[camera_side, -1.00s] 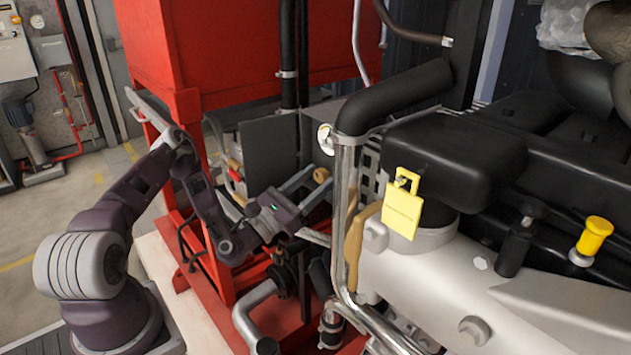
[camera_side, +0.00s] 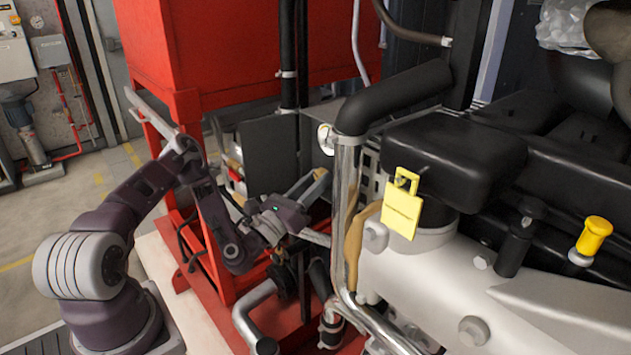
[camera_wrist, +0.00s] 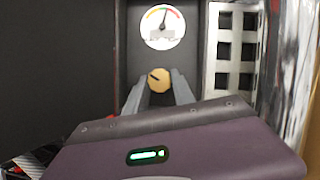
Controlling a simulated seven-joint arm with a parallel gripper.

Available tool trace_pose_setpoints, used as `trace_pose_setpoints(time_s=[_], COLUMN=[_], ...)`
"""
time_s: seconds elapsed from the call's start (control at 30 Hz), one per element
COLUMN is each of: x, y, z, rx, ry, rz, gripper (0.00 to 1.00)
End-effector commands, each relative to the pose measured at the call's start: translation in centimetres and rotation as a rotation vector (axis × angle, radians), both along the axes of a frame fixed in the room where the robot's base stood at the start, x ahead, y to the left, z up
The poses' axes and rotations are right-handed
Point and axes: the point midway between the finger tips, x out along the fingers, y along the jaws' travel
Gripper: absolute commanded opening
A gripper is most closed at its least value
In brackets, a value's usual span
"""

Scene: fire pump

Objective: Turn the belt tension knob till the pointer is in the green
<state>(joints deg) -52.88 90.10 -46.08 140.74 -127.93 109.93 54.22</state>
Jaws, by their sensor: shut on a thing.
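The tan round knob (camera_wrist: 159,80) with a dark mark on its face sits between my fingertips in the wrist view. My gripper (camera_wrist: 158,88) is shut on it. In the side view my gripper (camera_side: 315,182) reaches to the knob, which is mostly hidden by the fingers. The white round gauge (camera_wrist: 163,27) is straight above the knob, with a coloured arc along its top. Its dark pointer tilts slightly right of straight up, near the arc; the exact colour under its tip is too small to tell. The gauge also shows edge-on in the side view (camera_side: 326,139).
A dark panel (camera_side: 271,152) stands left of the knob. A slotted grey plate (camera_wrist: 236,55) and a shiny vertical pipe (camera_side: 346,220) are close on the right. A yellow tag (camera_side: 402,212) hangs on the engine. Red frame bars lie below my gripper.

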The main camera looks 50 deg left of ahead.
Motion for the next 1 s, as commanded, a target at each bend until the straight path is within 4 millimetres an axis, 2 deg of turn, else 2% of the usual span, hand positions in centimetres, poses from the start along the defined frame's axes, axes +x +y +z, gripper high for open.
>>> trace_pose_setpoints(time_s=[0.5,1.0], x=[-0.05,-0.04], y=[-0.27,-0.32], z=[0.0,0.06], rx=[-0.351,-0.442], ry=[0.004,0.003], rz=[-0.001,0.0], gripper=[0.0,0.0])
